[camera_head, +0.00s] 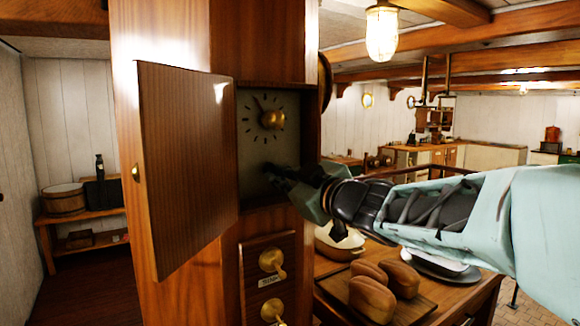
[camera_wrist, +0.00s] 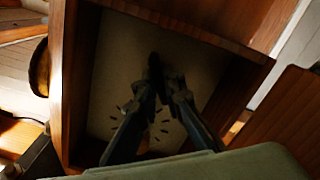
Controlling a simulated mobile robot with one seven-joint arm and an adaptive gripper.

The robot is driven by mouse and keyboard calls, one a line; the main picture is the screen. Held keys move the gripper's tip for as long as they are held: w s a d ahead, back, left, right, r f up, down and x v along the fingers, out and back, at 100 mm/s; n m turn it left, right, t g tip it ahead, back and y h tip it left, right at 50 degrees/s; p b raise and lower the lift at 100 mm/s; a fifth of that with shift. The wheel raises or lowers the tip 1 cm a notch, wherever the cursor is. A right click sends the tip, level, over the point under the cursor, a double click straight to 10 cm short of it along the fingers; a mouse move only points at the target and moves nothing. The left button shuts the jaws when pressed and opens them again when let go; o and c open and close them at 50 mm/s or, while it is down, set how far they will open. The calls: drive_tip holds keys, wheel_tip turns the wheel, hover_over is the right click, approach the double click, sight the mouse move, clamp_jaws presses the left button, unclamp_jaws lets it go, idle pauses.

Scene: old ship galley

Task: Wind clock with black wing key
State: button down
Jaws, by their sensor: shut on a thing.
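The clock (camera_head: 262,124) sits in a wooden case, its dial pale with dark marks, a hand and a brass centre. The case door (camera_head: 187,165) stands open to the left. My gripper (camera_head: 277,174) reaches into the case from the right, below the dial. In the wrist view my gripper (camera_wrist: 160,88) has its fingers drawn together on a small dark thing, which looks like the black wing key (camera_wrist: 154,65), against the pale back panel. Its tip and any hole behind it cannot be made out.
Below the case are two brass levers (camera_head: 271,262) on a panel. Several loaves (camera_head: 372,298) lie on a board on the counter under my arm. A lit lamp (camera_head: 382,32) hangs above. The case's side walls closely surround my gripper.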

drive_tip(key=m, duration=1)
drive_tip(key=shift+m, duration=0.4)
drive_tip(key=m, duration=1.7)
drive_tip(key=shift+f+m, duration=0.1)
drive_tip(key=shift+m, duration=0.2)
drive_tip(key=c, duration=2.1)
unclamp_jaws()
